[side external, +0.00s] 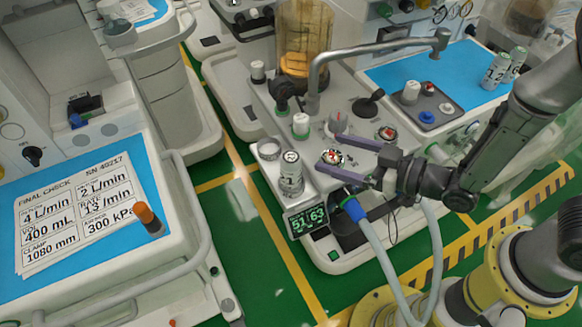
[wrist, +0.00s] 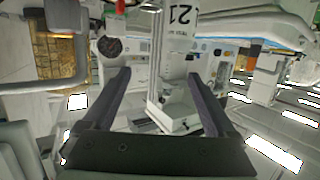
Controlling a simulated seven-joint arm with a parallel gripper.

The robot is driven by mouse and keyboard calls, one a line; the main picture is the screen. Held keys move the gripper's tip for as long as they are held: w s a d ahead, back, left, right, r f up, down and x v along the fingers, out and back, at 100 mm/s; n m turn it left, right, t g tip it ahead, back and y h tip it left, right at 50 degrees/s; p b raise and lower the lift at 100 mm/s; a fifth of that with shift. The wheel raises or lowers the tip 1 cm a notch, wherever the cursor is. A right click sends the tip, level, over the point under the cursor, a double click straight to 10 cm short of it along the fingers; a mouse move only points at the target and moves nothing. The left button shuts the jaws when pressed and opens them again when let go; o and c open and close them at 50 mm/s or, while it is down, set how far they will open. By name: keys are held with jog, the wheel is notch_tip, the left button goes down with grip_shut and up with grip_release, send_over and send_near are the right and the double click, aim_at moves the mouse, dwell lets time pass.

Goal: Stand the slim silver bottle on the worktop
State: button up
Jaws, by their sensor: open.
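A slim silver bottle (side external: 291,175) with a dark number on its label stands upright in a small pale tray on the middle cart. My gripper (side external: 322,150) is open and empty, just right of the bottle, its two dark fingers apart and pointing towards it. The fingers are over the cart's top by a red-and-white knob and do not appear to touch the bottle. In the wrist view my open gripper (wrist: 158,75) has nothing clearly held. A pale surface with digits (wrist: 183,14) shows beyond the fingers, apparently the bottle. A blue-topped worktop (side external: 388,75) is at the back right.
Two similar silver bottles (side external: 495,70) stand on the right of that worktop, near a dark tray (side external: 425,103) of small items. A bent metal pipe (side external: 370,50) arches over the middle cart. An amber bellows jar (side external: 303,45) stands behind. Another blue top (side external: 110,265) holds papers.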

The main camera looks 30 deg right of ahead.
aim_at(299, 165)
jog(key=shift+n+g+y, duration=0.3)
jog(key=shift+n+g, duration=0.1)
jog(key=shift+g, duration=0.1)
jog(key=w+a+f, duration=0.1)
jog(key=a, duration=0.1)
jog(key=w+a+f, duration=0.3)
jog(key=a+f, duration=0.1)
jog(key=shift+w+f, duration=0.1)
jog(key=shift+w, duration=0.3)
jog(key=shift+x, duration=2.55)
jog(key=shift+s+f, duration=0.1)
jog(key=shift+f, duration=0.05)
grip_shut()
